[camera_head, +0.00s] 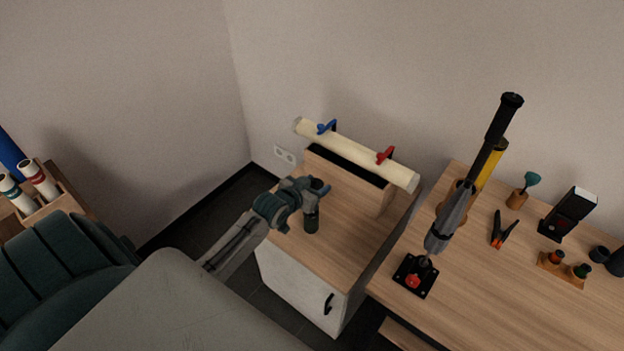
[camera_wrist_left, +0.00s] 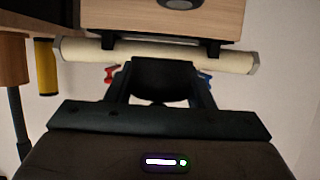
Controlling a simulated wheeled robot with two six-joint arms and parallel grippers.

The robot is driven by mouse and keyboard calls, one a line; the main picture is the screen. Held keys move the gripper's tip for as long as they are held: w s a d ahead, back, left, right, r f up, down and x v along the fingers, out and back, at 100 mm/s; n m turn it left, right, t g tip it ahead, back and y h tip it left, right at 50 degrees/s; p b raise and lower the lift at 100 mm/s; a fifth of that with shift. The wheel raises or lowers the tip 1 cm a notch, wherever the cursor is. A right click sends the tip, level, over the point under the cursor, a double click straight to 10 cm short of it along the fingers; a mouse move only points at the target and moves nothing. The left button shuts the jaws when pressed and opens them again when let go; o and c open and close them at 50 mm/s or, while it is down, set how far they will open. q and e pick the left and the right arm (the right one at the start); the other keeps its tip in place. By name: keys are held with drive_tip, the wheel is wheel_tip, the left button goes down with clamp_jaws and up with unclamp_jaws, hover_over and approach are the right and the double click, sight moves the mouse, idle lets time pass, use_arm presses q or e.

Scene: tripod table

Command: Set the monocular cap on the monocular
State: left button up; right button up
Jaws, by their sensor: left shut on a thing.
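My left gripper (camera_head: 319,190) is above the cabinet on the left. A dark grey-green cylinder (camera_head: 311,221), which looks like the monocular, is upright at its fingers and reaches down from them. Whether its base touches the cabinet top is unclear. In the left wrist view a dark rounded body (camera_wrist_left: 160,80) fills the gap between the fingers, and the gripper (camera_wrist_left: 160,95) is shut on it. At the right edge of the table lies a small black round piece (camera_head: 600,253), possibly the monocular cap, beside another black piece (camera_head: 617,263). My right gripper is out of view.
A cream tube (camera_head: 355,152) with blue and red clamps lies on a wooden box behind the gripper.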

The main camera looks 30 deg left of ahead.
use_arm(q)
drive_tip(key=shift+a+f, duration=0.15)
drive_tip(key=shift+a, duration=0.3)
drive_tip(key=shift+a+f, duration=0.1)
drive_tip(key=shift+f, duration=0.15)
drive_tip(key=shift+w+f+b, duration=0.1)
drive_tip(key=shift+f+b, duration=0.55)
drive_tip(key=shift+b, duration=0.1)
wheel_tip(320, 180, down, 3)
drive_tip(key=b, duration=0.3)
drive_tip(key=shift+f, duration=0.2)
drive_tip(key=shift+f+b, duration=0.4)
drive_tip(key=shift+b, duration=0.15)
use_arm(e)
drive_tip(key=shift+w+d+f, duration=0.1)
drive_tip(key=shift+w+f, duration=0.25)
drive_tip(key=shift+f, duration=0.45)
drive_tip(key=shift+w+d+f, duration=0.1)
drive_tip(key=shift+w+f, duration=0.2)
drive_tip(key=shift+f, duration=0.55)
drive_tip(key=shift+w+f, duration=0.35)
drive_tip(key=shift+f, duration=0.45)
use_arm(q)
drive_tip(key=shift+r, duration=0.1)
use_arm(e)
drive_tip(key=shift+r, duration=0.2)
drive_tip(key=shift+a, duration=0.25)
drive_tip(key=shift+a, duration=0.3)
